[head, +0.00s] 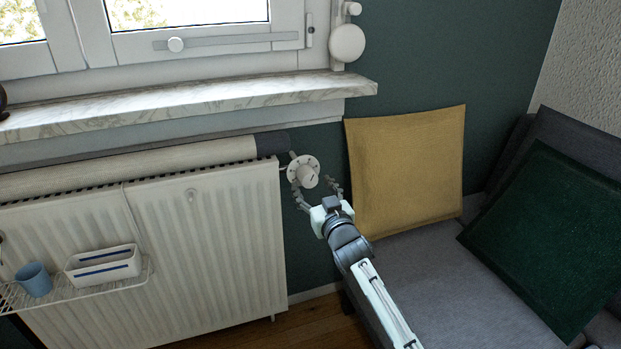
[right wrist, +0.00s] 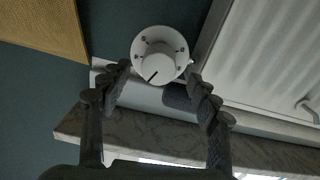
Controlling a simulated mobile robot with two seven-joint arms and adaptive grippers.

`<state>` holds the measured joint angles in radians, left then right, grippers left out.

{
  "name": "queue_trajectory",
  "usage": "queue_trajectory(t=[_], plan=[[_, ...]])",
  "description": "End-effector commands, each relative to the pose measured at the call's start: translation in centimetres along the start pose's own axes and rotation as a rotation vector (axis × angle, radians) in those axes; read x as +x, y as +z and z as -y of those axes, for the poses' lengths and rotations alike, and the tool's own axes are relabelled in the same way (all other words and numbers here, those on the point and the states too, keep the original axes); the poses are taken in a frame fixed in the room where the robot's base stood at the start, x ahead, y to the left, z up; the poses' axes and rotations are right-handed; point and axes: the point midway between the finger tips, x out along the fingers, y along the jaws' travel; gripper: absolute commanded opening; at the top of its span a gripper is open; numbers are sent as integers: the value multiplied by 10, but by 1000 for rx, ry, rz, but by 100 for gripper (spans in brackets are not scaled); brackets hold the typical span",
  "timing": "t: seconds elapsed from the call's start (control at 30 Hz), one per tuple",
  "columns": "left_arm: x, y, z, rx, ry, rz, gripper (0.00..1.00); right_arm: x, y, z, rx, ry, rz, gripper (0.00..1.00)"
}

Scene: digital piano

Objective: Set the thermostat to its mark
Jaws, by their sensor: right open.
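The thermostat (head: 304,171) is a round white dial at the upper right end of the radiator. In the right wrist view the thermostat (right wrist: 160,56) faces the camera, with small dark marks around its rim and a dark pointer line on its knob, slanting to the lower left in that view. My right gripper (head: 318,190) is open, its fingers spread either side of the dial in the head view. In the right wrist view the fingertips (right wrist: 158,72) flank the dial's lower edge; I cannot tell whether they touch it. My left gripper is not in view.
The white radiator (head: 220,240) is left of the dial, under a marble sill (head: 190,100). A wire shelf (head: 110,285) holds a blue cup (head: 34,279) and a white box (head: 104,264). A yellow cushion (head: 408,165) stands close right of the gripper on a grey sofa (head: 440,270).

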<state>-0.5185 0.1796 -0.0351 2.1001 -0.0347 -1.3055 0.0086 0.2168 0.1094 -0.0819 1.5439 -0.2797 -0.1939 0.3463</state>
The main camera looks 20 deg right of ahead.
Motion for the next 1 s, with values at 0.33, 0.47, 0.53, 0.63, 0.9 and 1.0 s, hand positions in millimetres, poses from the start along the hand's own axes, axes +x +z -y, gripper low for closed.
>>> queue_trajectory(t=[0.33,0.47,0.53,0.63,0.9,1.0], plan=[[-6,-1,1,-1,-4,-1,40,45,1,0,0,1,1,61],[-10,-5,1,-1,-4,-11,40,48,1,0,0,0,2,61],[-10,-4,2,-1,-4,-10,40,48,1,0,0,0,2,61],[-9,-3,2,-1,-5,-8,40,48,1,0,0,0,2,61],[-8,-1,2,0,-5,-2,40,48,1,0,0,1,2,30],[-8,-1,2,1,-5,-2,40,48,1,0,0,1,2,18]])
